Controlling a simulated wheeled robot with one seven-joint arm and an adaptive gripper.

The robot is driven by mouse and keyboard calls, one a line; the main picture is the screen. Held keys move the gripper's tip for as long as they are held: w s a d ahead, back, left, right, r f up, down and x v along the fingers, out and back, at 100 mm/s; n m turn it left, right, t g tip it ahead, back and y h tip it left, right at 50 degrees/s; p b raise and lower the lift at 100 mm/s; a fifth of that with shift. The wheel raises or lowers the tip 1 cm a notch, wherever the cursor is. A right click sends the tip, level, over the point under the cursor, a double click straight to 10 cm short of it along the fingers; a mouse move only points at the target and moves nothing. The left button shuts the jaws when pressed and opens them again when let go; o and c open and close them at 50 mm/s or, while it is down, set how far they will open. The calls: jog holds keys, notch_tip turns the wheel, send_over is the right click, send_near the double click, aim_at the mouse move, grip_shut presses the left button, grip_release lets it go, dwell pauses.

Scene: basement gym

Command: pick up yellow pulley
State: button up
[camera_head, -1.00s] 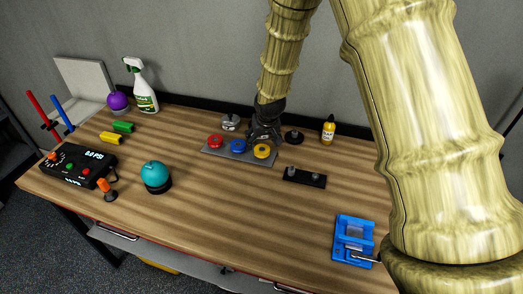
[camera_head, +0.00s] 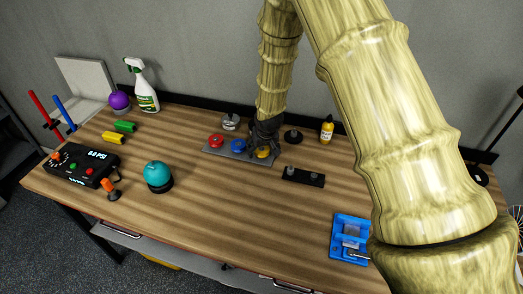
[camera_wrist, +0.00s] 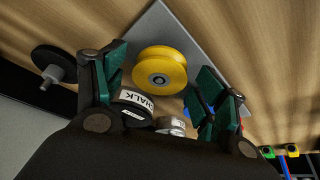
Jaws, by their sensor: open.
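The yellow pulley (camera_wrist: 160,70) sits on a grey plate (camera_wrist: 180,22). In the wrist view it lies between and just beyond the two green-padded fingers of my gripper (camera_wrist: 157,88), which stand apart with nothing held. In the head view my gripper (camera_head: 262,146) is above the right end of the plate and partly covers the yellow pulley (camera_head: 263,154). A red pulley (camera_head: 216,140) and a blue pulley (camera_head: 238,146) sit to its left on the same plate.
A black plate with pegs (camera_head: 303,176) lies just right of the pulleys. A black disc with a post (camera_head: 293,135), a silver weight (camera_head: 230,122) and a yellow bottle (camera_head: 327,130) stand behind. The wooden table (camera_head: 230,210) is clear in front.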

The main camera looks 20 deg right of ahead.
jog(key=c, duration=1.1)
jog(key=shift+r, duration=0.2)
jog(key=shift+r+b, duration=1)
jog(key=shift+r, duration=0.4)
jog(key=s+a+r+b, duration=0.1)
jog(key=s+a+b, duration=0.15)
jog(key=s, duration=0.55)
jog(key=s+a+r+b, duration=0.1)
jog(key=s+b, duration=0.2)
jog(key=s, duration=0.4)
jog(key=shift+s+a+r+p, duration=0.1)
jog(key=shift+a+r+p, duration=0.05)
jog(key=shift+r+p, duration=0.95)
jog(key=shift+s+a+r+p, duration=0.1)
jog(key=shift+r+p, duration=1)
